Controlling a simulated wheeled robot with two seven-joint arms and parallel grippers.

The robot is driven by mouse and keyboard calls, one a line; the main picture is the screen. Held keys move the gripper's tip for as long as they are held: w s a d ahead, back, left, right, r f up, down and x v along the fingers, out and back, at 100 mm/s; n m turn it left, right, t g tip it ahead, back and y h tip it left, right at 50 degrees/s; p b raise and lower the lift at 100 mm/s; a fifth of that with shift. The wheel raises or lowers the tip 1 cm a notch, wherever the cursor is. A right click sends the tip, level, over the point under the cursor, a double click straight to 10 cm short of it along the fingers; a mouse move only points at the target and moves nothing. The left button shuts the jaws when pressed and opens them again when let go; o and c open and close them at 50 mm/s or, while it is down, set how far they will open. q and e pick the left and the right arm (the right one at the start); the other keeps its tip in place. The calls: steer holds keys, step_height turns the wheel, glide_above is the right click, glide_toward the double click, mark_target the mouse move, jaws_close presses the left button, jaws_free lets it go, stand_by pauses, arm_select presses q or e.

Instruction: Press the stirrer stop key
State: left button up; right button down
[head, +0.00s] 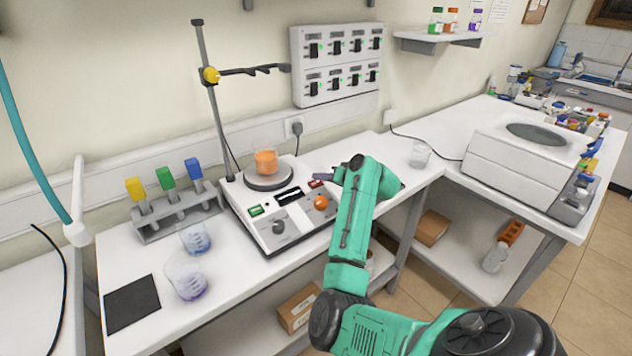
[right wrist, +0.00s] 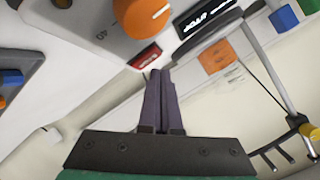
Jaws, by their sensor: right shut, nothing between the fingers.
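The stirrer (head: 268,236) is a white box on the bench. A beaker of orange liquid (head: 265,161) stands on its round plate. Its front panel has a green key (head: 256,210), a dark display (head: 289,196), a dark knob (head: 278,227), an orange knob (head: 321,202) and a small red key (head: 316,184). The red key also shows in the right wrist view (right wrist: 145,56). My right gripper (head: 320,177) is shut and empty, its purple fingertips close to the red key. I cannot tell whether they touch it. My left gripper is out of view.
A clamp stand (head: 213,100) rises behind the stirrer. A rack with coloured-topped items (head: 178,213) and two beakers (head: 186,278) stand to the left.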

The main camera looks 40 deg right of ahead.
steer(key=shift+r+p, duration=0.35)
steer(key=shift+p, duration=0.05)
steer(key=r+p, duration=0.1)
steer(key=s+r+p, duration=0.1)
steer(key=r+p, duration=0.2)
steer(key=shift+s, duration=0.35)
stand_by(0.4)
